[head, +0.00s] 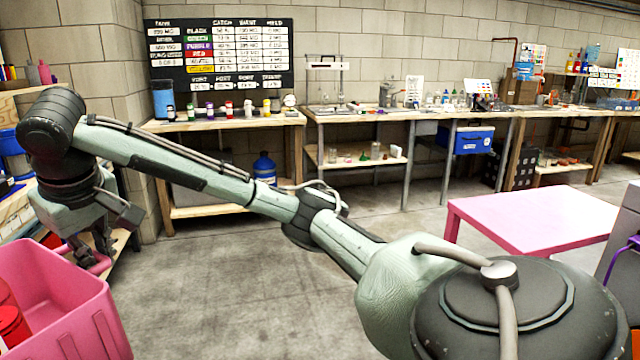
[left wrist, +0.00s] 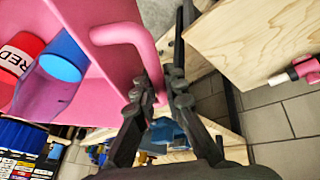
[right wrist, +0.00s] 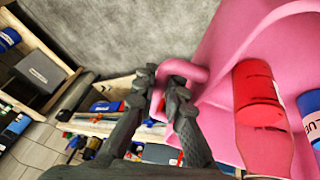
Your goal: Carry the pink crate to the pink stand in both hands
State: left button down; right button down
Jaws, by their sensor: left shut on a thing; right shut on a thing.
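The pink crate (head: 60,310) is at the lower left of the head view, partly cut off, with red cans (head: 12,325) inside. The left wrist view shows a red can (left wrist: 22,60) and a blue can (left wrist: 62,55) in it. My right gripper (head: 98,250) is shut on a crate handle, which shows in the right wrist view (right wrist: 185,68). My left gripper (left wrist: 160,95) is shut on the other handle (left wrist: 125,32); it is outside the head view. The pink stand (head: 540,215) is at the right, apart from the crate, its top bare. Whether the crate is lifted cannot be told.
Open grey floor (head: 240,270) lies between crate and stand. A workbench (head: 230,122) with bottles runs along the back wall, with a blue jug (head: 264,168) below. Wooden shelving (head: 20,205) stands close at the left. A grey panel (head: 622,225) is at the right edge.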

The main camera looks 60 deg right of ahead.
aim_at(530, 214)
jog(key=z, duration=3.45)
jog(key=j+z, duration=0.15)
jog(key=z, duration=0.45)
jog(key=i+j, duration=0.15)
jog(key=j, duration=0.25)
jog(key=i+j, duration=0.15)
jog(key=j, duration=0.25)
jog(key=i+j, duration=0.1)
jog(key=j, duration=0.3)
jog(key=i+j, duration=0.15)
jog(key=j, duration=0.25)
